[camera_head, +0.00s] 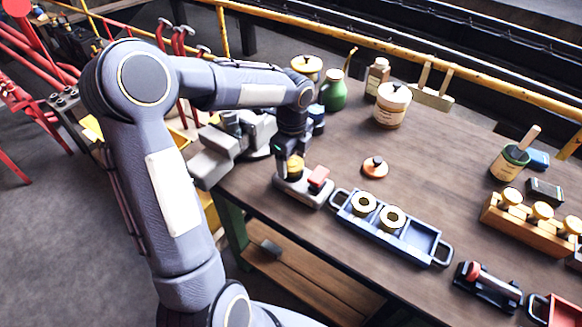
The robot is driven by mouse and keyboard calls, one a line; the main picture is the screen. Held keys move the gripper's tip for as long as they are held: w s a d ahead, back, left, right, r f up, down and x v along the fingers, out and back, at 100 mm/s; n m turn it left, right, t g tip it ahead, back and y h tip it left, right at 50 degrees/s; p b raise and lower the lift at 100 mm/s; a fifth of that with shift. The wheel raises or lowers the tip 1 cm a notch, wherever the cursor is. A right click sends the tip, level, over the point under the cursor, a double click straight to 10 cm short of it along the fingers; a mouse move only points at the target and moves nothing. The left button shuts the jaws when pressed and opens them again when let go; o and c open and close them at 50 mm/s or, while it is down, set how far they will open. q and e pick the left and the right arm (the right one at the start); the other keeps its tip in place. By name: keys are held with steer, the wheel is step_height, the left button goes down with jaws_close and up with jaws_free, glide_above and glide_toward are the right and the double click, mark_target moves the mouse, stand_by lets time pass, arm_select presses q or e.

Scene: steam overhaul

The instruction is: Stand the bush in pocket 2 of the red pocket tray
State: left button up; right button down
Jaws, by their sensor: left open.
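My left gripper (293,160) points down at a grey fixture (300,190) near the table's front edge. It is open, with its fingers around or just above a small brass-coloured bush (295,168) on the fixture; I cannot tell whether they touch it. A red block (318,178) sits on the fixture's right end. The red tray (563,310) shows only in part at the bottom right corner; its pockets are mostly cut off and I cannot tell which is pocket 2. My right gripper is not in view.
A blue tray (418,240) holds two cream rings, with bare room at its right end. A wooden rack (520,222) with several brass pieces stands at the right. A dark red-topped tool (487,285) lies near the red tray. Jars and a green can (333,95) stand behind.

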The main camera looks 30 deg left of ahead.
arm_select(q)
steer(key=shift+r, duration=0.1)
steer(key=c, duration=1)
steer(key=shift+r+p, duration=1.85)
steer(key=shift+r, duration=0.2)
steer(key=shift+f, duration=0.1)
